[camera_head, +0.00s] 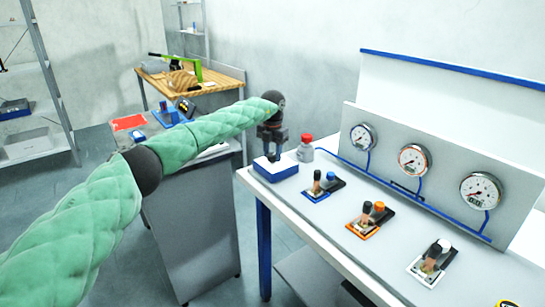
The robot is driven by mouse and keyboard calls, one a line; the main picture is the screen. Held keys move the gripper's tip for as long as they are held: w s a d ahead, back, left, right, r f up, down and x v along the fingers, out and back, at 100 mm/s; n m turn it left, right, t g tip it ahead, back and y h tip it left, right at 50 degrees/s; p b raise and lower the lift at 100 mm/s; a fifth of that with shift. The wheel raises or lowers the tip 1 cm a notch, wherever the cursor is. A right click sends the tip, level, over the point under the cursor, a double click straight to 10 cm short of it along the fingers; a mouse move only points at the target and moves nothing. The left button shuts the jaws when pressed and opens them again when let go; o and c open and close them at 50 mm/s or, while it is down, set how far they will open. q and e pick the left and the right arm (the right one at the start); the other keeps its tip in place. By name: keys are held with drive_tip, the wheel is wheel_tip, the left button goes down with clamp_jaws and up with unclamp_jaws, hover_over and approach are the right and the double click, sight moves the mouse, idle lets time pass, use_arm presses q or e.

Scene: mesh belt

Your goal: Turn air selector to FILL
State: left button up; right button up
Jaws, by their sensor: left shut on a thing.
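A small white box with a blue base (276,174) sits at the near left corner of the white bench; it appears to be the air selector. My left gripper (273,156) reaches in from the left, points down and is shut on a small dark part on top of this box, seemingly its knob. The fingers hide most of that part, so I cannot read its setting or any FILL mark. My right gripper is not in view.
A grey bottle with a red cap (305,149) stands just right of the box. Several valve blocks (371,218) line the bench. Gauges (413,160) with blue tubing are on the panel behind. A wooden table (225,75) stands at the back.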

use_arm(q)
drive_tip(key=shift+f+n+b, duration=0.15)
drive_tip(key=shift+n+b, duration=0.15)
drive_tip(key=shift+n, duration=0.2)
drive_tip(key=shift+n+b, duration=1.15)
drive_tip(key=shift+n, duration=0.75)
drive_tip(key=shift+n+b, duration=0.4)
drive_tip(key=shift+n, duration=0.5)
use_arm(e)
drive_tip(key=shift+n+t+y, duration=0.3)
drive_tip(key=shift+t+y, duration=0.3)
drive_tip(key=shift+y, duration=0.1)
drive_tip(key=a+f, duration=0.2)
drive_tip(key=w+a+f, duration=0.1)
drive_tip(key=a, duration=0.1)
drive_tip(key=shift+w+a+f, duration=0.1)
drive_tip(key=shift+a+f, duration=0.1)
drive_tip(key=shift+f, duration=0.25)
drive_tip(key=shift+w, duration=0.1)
use_arm(q)
drive_tip(key=o, duration=1)
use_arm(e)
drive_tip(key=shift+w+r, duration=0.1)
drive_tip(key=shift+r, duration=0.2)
use_arm(q)
drive_tip(key=shift+r, duration=0.2)
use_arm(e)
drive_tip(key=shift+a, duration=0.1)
